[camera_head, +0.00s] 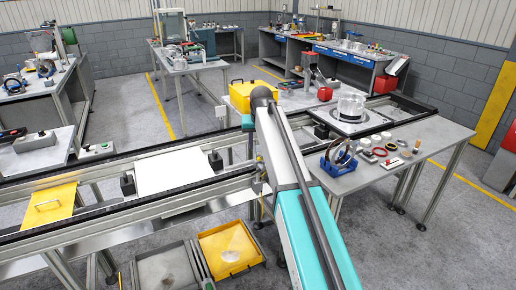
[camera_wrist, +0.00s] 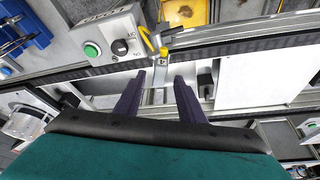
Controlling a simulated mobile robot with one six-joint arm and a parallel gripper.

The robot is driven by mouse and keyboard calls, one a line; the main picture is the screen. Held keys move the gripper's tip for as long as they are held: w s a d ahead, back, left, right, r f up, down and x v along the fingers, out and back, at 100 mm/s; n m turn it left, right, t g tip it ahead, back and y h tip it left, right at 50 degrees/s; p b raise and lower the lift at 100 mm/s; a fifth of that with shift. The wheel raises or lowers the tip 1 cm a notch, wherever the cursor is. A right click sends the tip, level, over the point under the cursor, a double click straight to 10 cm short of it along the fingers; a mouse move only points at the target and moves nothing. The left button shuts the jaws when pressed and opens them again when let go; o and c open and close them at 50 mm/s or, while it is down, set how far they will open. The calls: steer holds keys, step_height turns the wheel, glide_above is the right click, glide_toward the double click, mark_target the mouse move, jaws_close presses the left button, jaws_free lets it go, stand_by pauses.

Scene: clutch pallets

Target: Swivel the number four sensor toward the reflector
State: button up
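My gripper (camera_wrist: 160,76) is open in the wrist view, its two dark fingers apart with nothing gripped between them. Just beyond the fingertips, at the conveyor rail, is a small bracketed device with yellow parts and a small tag (camera_wrist: 163,55). It looks like a sensor, but I cannot read its number. Its facing is unclear. I cannot pick out a reflector for certain in either view. In the head view my teal and white arm hides the gripper.
A grey control box (camera_wrist: 108,40) with a green button and black knob stands close left of the device. The dark conveyor rail (camera_wrist: 110,69) crosses below it. In the head view a white pallet plate (camera_head: 172,171) and a yellow plate (camera_head: 48,205) sit on the conveyor.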

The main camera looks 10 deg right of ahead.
mark_target(259, 148)
steer(key=shift+p+x, duration=0.45)
steer(key=shift+x, duration=1.6)
jaws_close()
steer(key=shift+n, duration=0.4)
steer(key=shift+d+n+y+b, duration=0.1)
steer(key=shift+n+y+b, duration=0.3)
steer(key=shift+n, duration=0.5)
steer(key=shift+d+n+y+b, duration=0.15)
steer(key=shift+n+y, duration=0.35)
steer(key=shift+n, duration=0.4)
jaws_free()
